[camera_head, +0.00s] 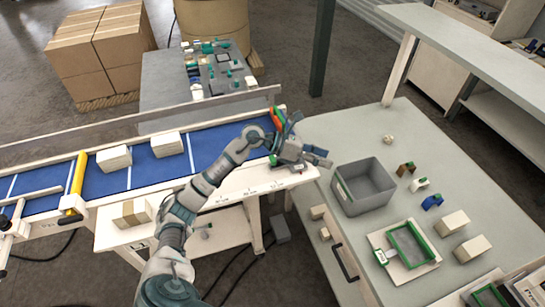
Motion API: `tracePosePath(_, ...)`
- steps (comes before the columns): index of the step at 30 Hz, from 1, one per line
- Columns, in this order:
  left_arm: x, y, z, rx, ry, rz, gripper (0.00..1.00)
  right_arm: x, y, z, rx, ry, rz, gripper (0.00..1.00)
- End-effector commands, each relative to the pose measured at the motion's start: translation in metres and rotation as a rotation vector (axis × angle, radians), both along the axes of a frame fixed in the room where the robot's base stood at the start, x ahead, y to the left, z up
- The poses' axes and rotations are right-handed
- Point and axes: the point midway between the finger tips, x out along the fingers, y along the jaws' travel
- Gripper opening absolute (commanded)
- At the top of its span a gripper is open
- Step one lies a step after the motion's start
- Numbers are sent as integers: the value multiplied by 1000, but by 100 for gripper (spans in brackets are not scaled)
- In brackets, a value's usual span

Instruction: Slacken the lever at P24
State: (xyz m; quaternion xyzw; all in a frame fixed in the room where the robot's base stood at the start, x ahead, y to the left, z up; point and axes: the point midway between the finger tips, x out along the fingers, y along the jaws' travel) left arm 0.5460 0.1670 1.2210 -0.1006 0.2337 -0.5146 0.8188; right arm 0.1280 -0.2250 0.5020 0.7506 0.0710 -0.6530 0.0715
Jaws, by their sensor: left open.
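An orange lever-like part (276,119) with green beside it stands at the right end of the blue conveyor (205,150). I cannot read a P24 label, so I cannot tell whether this is the named lever. My left gripper (306,141) is open at this end of the conveyor, just right of and in front of the orange part. It partly hides what is around it, and I cannot tell whether it touches the part. My right gripper is not in view.
White blocks (168,144) lie on the conveyor. On the grey table (335,125) at right stand a grey bin (364,187), small coloured parts, cream blocks (452,223) and a green-framed tray (411,245). A dark post (322,45) and stacked cartons (100,50) stand behind.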

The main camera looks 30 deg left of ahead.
Motion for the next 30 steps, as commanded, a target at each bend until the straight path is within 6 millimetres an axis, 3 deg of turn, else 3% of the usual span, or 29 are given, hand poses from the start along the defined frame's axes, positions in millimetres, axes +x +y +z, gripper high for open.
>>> tracePosePath(3,11,82,-3,415,18,26,67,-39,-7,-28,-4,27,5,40)
tracePosePath(6,6,148,4,661,93,71,67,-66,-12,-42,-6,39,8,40)
tracePosePath(9,-5,197,14,811,169,112,67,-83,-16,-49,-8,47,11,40)
tracePosePath(12,-14,222,20,885,223,136,67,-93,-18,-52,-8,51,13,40)
tracePosePath(15,-16,228,18,913,246,142,67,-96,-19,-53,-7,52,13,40)
tracePosePath(19,-11,223,0,915,249,141,67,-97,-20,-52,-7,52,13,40)
tracePosePath(30,14,203,-81,908,249,138,67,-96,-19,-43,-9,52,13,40)
